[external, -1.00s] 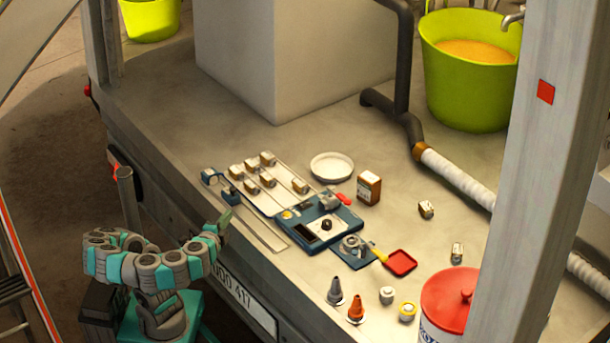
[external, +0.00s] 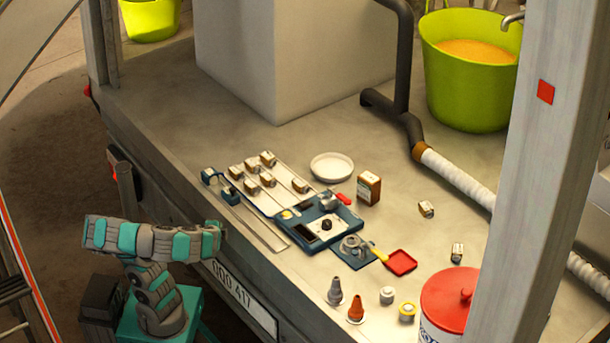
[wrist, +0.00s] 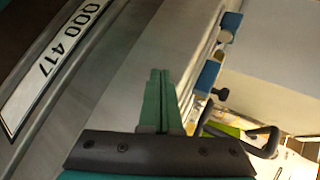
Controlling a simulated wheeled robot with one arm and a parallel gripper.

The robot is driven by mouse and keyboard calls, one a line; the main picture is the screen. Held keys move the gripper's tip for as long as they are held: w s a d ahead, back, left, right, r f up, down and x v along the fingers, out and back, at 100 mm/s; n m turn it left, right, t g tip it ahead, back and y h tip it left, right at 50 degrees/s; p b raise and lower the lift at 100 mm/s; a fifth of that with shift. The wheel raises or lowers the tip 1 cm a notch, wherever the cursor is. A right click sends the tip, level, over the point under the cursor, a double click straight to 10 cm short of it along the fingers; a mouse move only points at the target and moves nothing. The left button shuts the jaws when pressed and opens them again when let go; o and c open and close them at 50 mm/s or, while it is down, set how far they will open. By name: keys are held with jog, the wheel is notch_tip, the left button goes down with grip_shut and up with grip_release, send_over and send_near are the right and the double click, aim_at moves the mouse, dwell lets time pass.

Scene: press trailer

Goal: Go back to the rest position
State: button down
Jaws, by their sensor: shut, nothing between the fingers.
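My gripper shows in the wrist view (wrist: 160,100) as two green fingers pressed together, with nothing between them. In the external view my arm is folded over its base at the lower left, beside the trailer's edge. Its end (external: 220,228) is near the bumper, apart from the things on the trailer bed; the fingers are hard to make out there.
The trailer bed (external: 300,145) holds a blue device (external: 325,228), a board with several small blocks, a white dish (external: 331,167), a brown box (external: 368,188), small cones and a red-lidded tub (external: 452,295). The licence plate (external: 240,298) is close to my arm.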

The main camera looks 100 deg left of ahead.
jog(key=s+d+f+h+p, duration=0.2)
jog(key=d+f+h+p, duration=0.1)
jog(key=d+f+h, duration=0.2)
jog(key=s+d+f+m+g+h+p, duration=0.1)
jog(key=s+d+f+h+p, duration=0.2)
jog(key=d+f+h, duration=0.2)
jog(key=shift+s+d+h+p, duration=0.25)
jog(key=shift+d+h+p, duration=0.15)
jog(key=shift+d+h, duration=0.7)
jog(key=shift+w+d, duration=0.1)
dwell(1.4)
